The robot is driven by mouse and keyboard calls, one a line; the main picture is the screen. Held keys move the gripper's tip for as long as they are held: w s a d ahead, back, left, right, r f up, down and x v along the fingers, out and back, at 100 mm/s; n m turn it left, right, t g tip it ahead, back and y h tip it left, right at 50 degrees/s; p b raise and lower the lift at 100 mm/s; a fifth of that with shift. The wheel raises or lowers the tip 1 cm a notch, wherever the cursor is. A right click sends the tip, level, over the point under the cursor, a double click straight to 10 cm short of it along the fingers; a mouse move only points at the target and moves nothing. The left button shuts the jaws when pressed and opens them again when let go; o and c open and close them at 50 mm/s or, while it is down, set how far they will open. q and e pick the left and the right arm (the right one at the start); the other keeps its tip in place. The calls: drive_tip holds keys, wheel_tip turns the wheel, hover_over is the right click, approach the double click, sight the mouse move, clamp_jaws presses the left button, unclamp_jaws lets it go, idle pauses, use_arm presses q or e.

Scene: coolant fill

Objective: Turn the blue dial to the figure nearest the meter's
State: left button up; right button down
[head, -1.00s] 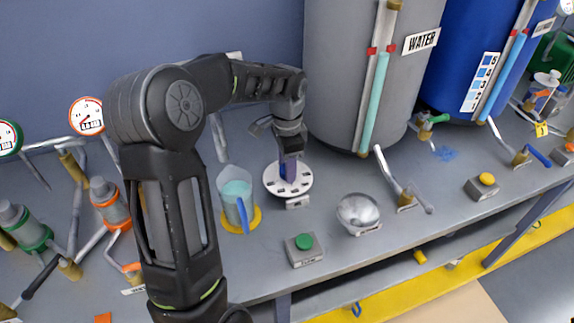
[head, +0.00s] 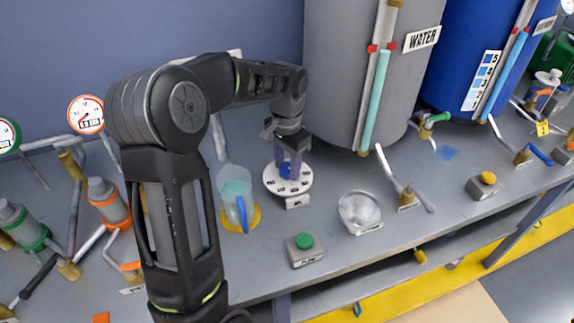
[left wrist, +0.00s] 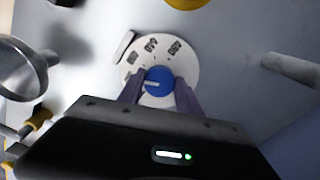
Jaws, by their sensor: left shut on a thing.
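The blue dial (left wrist: 158,82) sits in the middle of a white round plate (left wrist: 185,52) with dark figures around it, too small to read. A pale pointer mark shows on the dial in the left wrist view. My left gripper (left wrist: 160,92) is shut on the dial, one purple finger on each side. In the head view the gripper (head: 288,165) comes down on the dial from above, and the plate (head: 302,184) shows around it. A round meter (head: 86,114) with an orange rim hangs at the left; its reading is too small to tell. My right gripper is not in view.
A clear jug (head: 236,188) with a blue handle stands left of the plate. A green button box (head: 305,250) and a funnel (head: 360,212) are in front. The grey WATER tank (head: 340,70) stands close behind to the right.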

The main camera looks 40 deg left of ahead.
sight(288, 168)
use_arm(q)
drive_tip(key=shift+n, duration=1.3)
drive_tip(key=o, duration=1.4)
drive_tip(key=shift+c, duration=0.2)
drive_tip(key=shift+r, duration=0.1)
wheel_tip(288, 168, up, 8)
drive_tip(key=shift+f+b, duration=0.15)
drive_tip(key=shift+b, duration=0.15)
